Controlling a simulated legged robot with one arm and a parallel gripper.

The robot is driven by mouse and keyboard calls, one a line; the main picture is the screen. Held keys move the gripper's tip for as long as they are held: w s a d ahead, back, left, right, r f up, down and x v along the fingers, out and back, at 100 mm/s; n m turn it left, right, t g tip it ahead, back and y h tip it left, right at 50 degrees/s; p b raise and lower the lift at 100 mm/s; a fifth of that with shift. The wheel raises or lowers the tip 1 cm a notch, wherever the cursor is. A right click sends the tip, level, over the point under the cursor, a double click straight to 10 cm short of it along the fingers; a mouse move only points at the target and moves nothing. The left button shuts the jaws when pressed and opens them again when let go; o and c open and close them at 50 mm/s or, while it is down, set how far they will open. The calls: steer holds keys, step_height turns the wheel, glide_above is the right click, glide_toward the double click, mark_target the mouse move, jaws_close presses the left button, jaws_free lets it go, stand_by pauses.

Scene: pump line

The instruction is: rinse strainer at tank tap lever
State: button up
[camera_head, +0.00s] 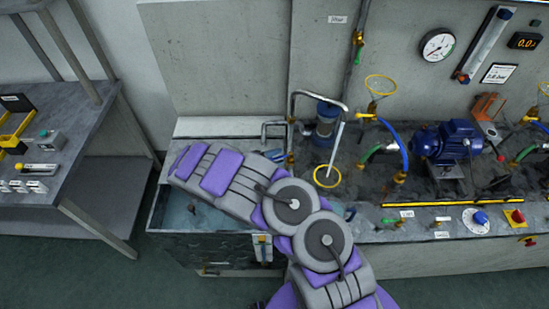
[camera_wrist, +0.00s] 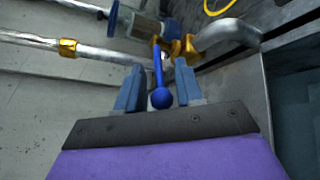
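In the wrist view a blue lever with a round knob (camera_wrist: 161,98) stands out from a brass valve on the tap pipework. My gripper (camera_wrist: 156,75) has its two blue-grey fingers on either side of the lever, with a visible gap at each side. In the head view my arm lies across the tank (camera_head: 170,215), and I cannot make out the fingers there. The curved metal tap spout (camera_head: 322,93) rises behind the arm.
A blue-topped cylinder (camera_head: 326,120) stands behind the spout. A blue pump (camera_head: 447,140), hoses and other yellow rings (camera_head: 380,85) are to the right. A grey side bench (camera_head: 75,150) with small devices stands left. The floor between bench and tank is clear.

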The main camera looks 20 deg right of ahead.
steer(key=shift+a, duration=0.15)
steer(key=p+v, duration=0.2)
steer(key=v, duration=1.5)
steer(key=shift+p, duration=0.4)
